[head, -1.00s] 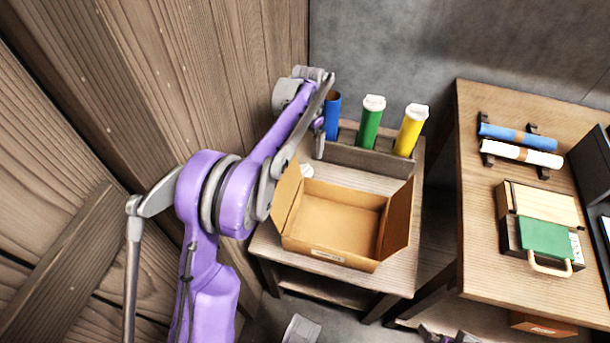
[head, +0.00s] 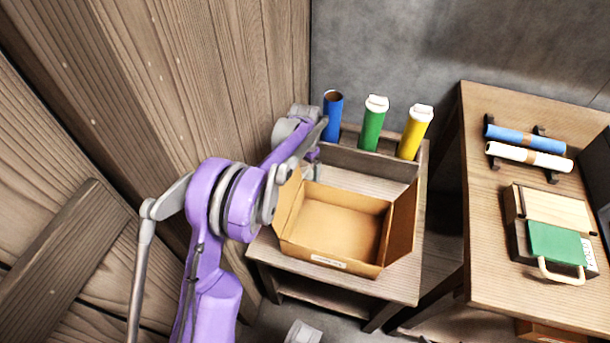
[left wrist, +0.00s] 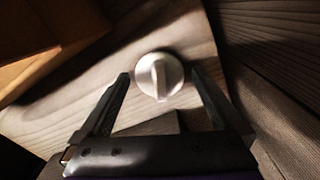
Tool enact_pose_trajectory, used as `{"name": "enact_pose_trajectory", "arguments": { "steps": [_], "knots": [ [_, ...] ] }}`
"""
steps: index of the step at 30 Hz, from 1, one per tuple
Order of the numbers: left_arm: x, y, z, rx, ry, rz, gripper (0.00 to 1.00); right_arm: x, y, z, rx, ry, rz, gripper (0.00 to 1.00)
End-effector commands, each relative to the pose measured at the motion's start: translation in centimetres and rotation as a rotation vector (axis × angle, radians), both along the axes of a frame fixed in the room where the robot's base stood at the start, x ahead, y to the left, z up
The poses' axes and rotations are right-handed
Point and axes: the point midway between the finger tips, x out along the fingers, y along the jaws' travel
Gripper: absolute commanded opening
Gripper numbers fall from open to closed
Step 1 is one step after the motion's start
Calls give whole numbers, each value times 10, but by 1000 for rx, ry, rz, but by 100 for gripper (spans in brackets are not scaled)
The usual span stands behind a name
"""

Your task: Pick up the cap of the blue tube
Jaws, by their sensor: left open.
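The blue tube (head: 333,117) stands upright at the left end of the wooden rack in the head view. Its top is open and uncapped. In the left wrist view, a round white cap (left wrist: 157,83) with a raised grip bar lies on the light wooden surface. My left gripper (left wrist: 160,74) is open, with one finger on each side of the cap and small gaps between. In the head view, the left gripper is low behind the cardboard box's left flap, mostly hidden by my arm, and the cap is hidden there.
The open cardboard box (head: 333,222) stands close to the gripper on the small table (head: 385,292). A green tube (head: 373,124) and a yellow tube (head: 415,132), both capped, stand in the rack (head: 358,161). A wooden wall is close on the left.

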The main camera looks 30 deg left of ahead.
Motion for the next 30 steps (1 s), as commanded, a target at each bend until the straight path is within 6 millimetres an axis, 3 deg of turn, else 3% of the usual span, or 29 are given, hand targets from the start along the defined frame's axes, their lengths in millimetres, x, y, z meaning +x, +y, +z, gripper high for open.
{"name": "enact_pose_trajectory", "arguments": {
  "steps": [5,17,30],
  "knots": [
    [0,0,1,0,0,0,96,0,0,1,0,0,0,100],
    [0,0,1,0,0,0,24,0,0,1,0,0,0,100],
    [0,0,7,0,0,0,22,0,0,2,0,-1,0,100]
  ]
}}
